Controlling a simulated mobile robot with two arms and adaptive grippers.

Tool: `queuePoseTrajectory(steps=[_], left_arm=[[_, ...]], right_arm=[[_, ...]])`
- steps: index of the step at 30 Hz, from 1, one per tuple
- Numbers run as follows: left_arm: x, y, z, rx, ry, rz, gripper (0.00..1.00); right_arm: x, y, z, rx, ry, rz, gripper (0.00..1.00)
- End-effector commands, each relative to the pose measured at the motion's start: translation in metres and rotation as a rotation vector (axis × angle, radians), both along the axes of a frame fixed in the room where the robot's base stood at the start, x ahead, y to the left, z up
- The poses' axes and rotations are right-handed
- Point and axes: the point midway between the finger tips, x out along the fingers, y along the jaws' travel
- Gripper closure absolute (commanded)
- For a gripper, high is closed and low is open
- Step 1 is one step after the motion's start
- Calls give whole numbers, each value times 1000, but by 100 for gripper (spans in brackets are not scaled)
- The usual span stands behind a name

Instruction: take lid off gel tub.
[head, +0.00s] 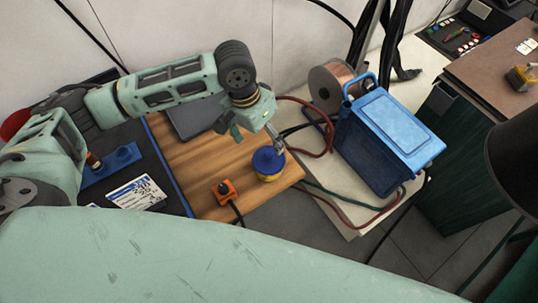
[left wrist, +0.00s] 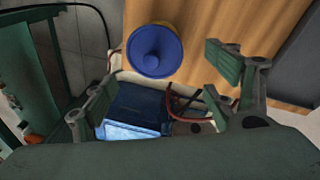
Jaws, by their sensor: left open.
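The gel tub is a small yellow tub (head: 268,178) with a blue lid (head: 266,158) on it. It stands upright near the front right corner of the wooden board. In the left wrist view the round blue lid (left wrist: 172,66) with its central knob (left wrist: 151,63) shows from above and hides most of the tub. My left gripper (head: 260,138) is above and close beside the lid at its back. Its fingers (left wrist: 165,78) are spread wide, with nothing held between them. Whether a finger touches the lid I cannot tell. My right gripper is not in view.
An orange-and-black switch box (head: 226,191) with a cable sits left of the tub. A blue box (head: 383,140) and a copper wire spool (head: 331,83) stand to the right, with red and dark hoses between. The wooden board (head: 187,155) has free room left of the tub.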

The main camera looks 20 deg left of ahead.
Motion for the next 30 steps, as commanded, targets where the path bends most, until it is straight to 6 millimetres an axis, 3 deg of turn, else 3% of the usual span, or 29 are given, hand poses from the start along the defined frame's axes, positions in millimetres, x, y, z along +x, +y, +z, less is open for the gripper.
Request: queuePoseTrajectory(steps=[5, 16, 24, 30], left_arm=[[0, -4, -19, 0, 3, -1, 21], [3, -11, -66, 1, 2, -1, 21], [3, -11, -70, 0, 0, -3, 21], [3, -11, -70, 0, 0, -3, 39]], right_arm=[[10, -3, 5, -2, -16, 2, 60], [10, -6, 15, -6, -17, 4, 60], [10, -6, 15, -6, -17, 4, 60], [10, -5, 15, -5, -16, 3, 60]])
